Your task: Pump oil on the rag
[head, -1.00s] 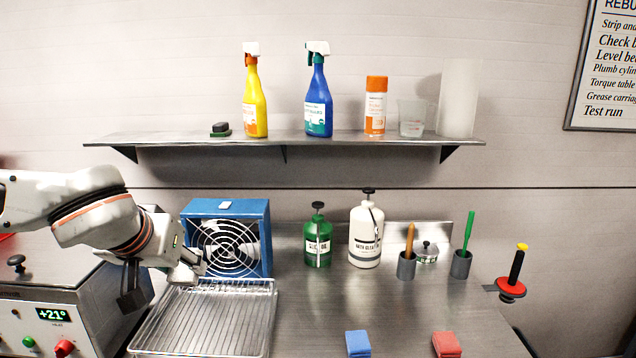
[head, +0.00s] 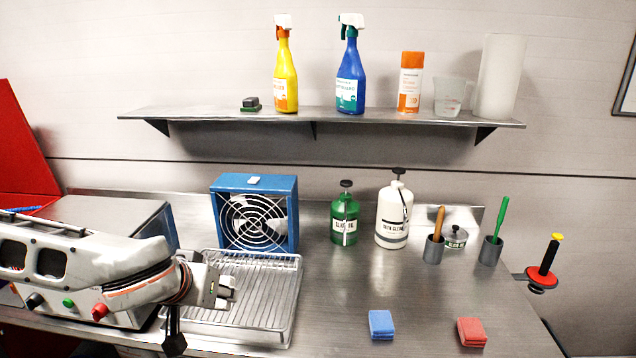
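A green pump bottle (head: 345,218) with a black pump head stands on the steel bench; its label seems to end in "OIL". A white pump bottle (head: 394,213) stands just right of it. A folded blue rag (head: 381,324) and a folded red rag (head: 472,331) lie apart near the bench front. My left gripper (head: 230,291) is over the wire rack, left of the bottles and rags and touching neither. Nothing shows in it, but its finger gap is too small to judge. My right gripper is out of view.
A blue fan (head: 255,214) stands behind the wire rack (head: 268,318). Brush holders (head: 433,250) and a small lidded pot (head: 456,238) sit right of the bottles. A shelf (head: 330,117) with spray bottles hangs above. The bench between bottles and rags is clear.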

